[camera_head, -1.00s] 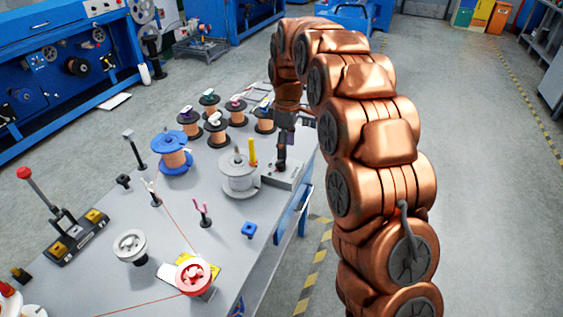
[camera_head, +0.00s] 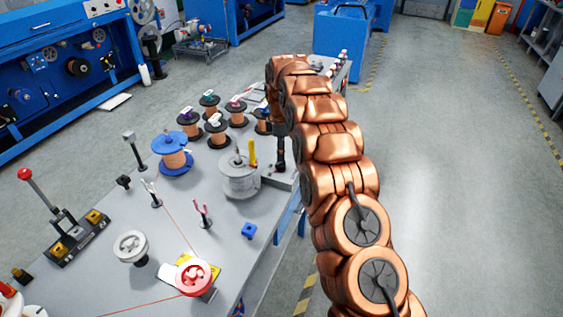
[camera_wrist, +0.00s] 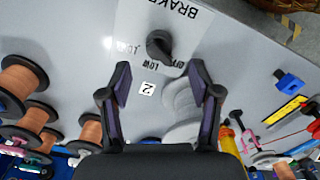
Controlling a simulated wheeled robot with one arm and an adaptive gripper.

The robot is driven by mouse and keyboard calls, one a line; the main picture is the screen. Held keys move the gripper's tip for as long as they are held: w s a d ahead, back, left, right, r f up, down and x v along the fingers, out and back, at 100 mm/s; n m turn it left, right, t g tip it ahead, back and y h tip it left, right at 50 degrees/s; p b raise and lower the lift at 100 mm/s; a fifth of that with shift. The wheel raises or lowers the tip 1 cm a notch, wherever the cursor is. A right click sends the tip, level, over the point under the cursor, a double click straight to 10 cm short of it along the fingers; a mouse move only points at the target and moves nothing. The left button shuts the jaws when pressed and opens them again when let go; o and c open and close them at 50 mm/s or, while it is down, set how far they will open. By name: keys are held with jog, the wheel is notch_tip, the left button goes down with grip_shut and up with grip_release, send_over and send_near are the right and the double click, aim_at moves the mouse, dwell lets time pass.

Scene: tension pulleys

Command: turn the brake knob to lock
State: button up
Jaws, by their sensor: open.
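The brake knob (camera_wrist: 160,44) is a dark round knob with a black pointer, on a light plate (camera_wrist: 185,22) marked BRAKE in the wrist view. Its pointer slants down and right, near the small OFF and LOW labels; the exact setting is unclear. A partly legible label lies left of the knob. My gripper (camera_wrist: 161,76) is open and empty, its two fingers spread wide, with the knob just beyond the fingertips and between them in the picture. In the head view my gripper (camera_head: 280,158) points down over the plate (camera_head: 280,177), and the knob is hidden.
A large pale spool (camera_head: 240,178) with a yellow upright (camera_head: 253,152) stands close left of my gripper. Several copper-wire spools (camera_head: 216,130) and a blue spool (camera_head: 173,152) stand farther left. A blue block (camera_head: 249,231) lies nearer. The floor right of the table is clear.

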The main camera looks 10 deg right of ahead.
aim_at(281, 166)
notch_tip(281, 166, down, 6)
jog(key=shift+p, duration=0.7)
jog(key=shift+c, duration=0.3)
